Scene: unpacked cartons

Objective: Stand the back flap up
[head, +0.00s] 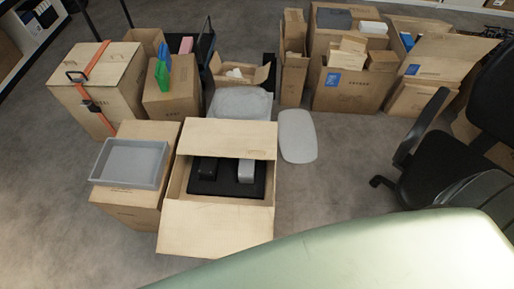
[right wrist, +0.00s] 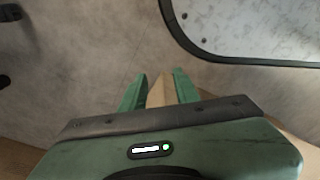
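The open carton (head: 182,180) stands in the middle of the head view. Its back flap (head: 230,138) is a broad tan panel along the far side, over the back part of the opening. Its front flap (head: 215,228) hangs outward toward me. Inside is a black insert (head: 225,188) with a dark item and a grey item. In the right wrist view my right gripper (right wrist: 160,75) has its two green fingers apart, so it is open. Tan cardboard (right wrist: 160,95) shows between them; I cannot tell whether they touch it. My left gripper is not in view.
A closed carton with a grey tray (head: 132,163) on top stands close at the left. A grey rounded panel (head: 297,136) lies on the floor to the right. More cartons stand behind. An office chair (head: 440,150) is at the right, with clear floor before it.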

